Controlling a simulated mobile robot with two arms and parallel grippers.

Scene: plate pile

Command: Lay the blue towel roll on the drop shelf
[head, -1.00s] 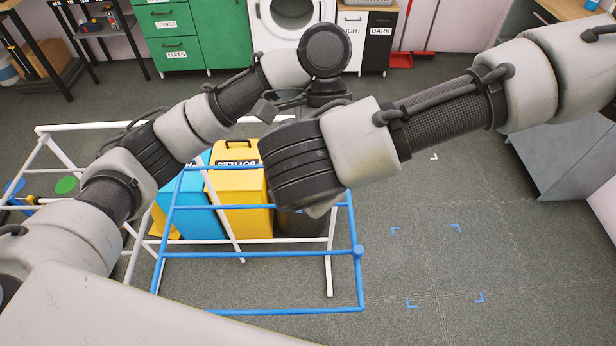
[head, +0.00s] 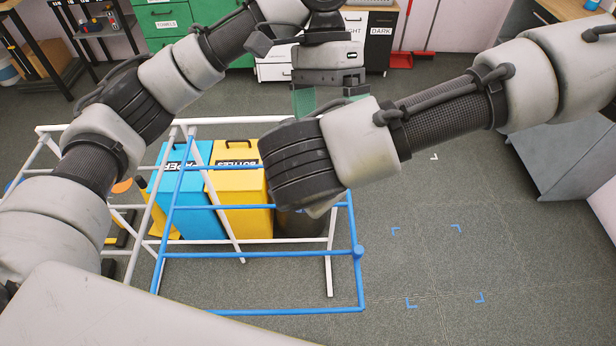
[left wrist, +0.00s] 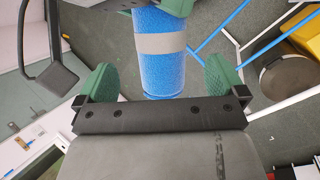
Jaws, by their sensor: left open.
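The blue towel roll (left wrist: 160,70), with a grey band, shows in the left wrist view; it is hidden in the head view. My left gripper (head: 328,97) is open, its green fingers either side of the roll with gaps; I see no contact. Green and dark fingertips of my right gripper (left wrist: 155,5) lie at the roll's far end at the top edge and appear closed on it. In the head view the right wrist hides those fingers. I cannot make out which surface is the drop shelf.
A white frame (head: 45,129) and blue rails (head: 260,312) stand in front, around a blue bin (head: 195,220) and a yellow bin (head: 240,190). A dark round bin (head: 300,224) is beside them. Floor with blue corner marks (head: 410,303) is clear at right.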

